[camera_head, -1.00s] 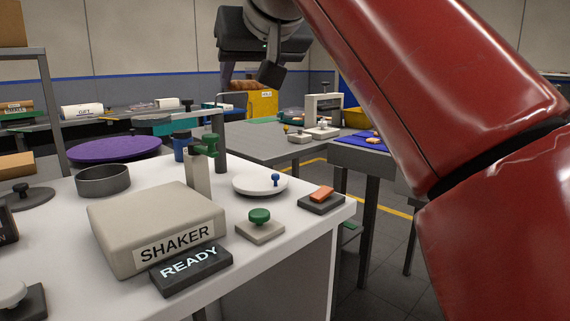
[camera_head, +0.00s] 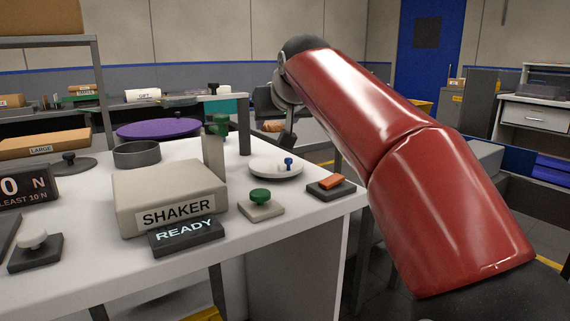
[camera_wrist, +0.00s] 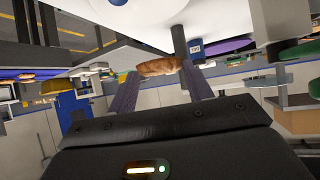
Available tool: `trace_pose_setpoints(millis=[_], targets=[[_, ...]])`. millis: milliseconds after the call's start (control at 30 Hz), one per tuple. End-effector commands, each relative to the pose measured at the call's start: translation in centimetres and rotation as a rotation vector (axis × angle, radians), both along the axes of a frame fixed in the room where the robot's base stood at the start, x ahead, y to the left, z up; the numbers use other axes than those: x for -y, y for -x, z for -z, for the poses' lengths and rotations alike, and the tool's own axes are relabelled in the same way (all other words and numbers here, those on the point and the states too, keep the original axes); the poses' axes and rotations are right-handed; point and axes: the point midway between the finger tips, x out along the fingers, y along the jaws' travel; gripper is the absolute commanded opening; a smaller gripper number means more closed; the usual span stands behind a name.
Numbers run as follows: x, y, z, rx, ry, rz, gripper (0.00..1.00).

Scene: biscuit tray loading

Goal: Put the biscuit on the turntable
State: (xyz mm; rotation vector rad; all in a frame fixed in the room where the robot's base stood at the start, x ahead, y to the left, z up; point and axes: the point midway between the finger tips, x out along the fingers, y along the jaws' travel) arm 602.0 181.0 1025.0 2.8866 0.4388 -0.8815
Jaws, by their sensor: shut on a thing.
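A brown, oblong biscuit (camera_wrist: 158,67) is held between the two fingertips of my gripper (camera_wrist: 160,71) in the wrist view, which looks upside down. In the head view the biscuit (camera_head: 273,126) shows small below my dark gripper, beyond the back edge of the white table and partly hidden by my arm. A large purple round disc (camera_head: 160,128) stands behind the table to the left, apart from the biscuit. A white round plate (camera_head: 268,171) with a blue knob lies on the table. No label tells which is the turntable.
The white table (camera_head: 290,215) bears a shaker box (camera_head: 165,195), a READY sign (camera_head: 187,236), a green button (camera_head: 261,197), a grey post (camera_head: 213,157), a dark ring (camera_head: 137,154) and an orange switch (camera_head: 332,182). A metal shelf frame (camera_head: 102,90) stands at left.

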Motion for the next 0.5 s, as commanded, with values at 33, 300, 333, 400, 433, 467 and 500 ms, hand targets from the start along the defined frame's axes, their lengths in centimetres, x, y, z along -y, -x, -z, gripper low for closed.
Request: trace_pose_setpoints(millis=[33, 300, 333, 400, 433, 467, 500], targets=[[-0.2, -0.4, 1.7, -0.005, 0.002, -0.001, 0.42], [-0.4, -0.6, 3.2, -0.003, 0.001, -0.001, 0.42], [-0.4, -0.6, 3.4, -0.004, 0.001, -0.001, 0.42], [-0.5, -0.7, 4.2, -0.004, 0.001, -0.001, 0.42], [-0.5, -0.7, 4.7, -0.004, 0.001, -0.001, 0.42], [-0.6, -0.8, 5.2, -0.004, 0.001, -0.001, 0.42], [-0.7, -0.8, 5.9, -0.004, 0.001, -0.002, 0.42]])
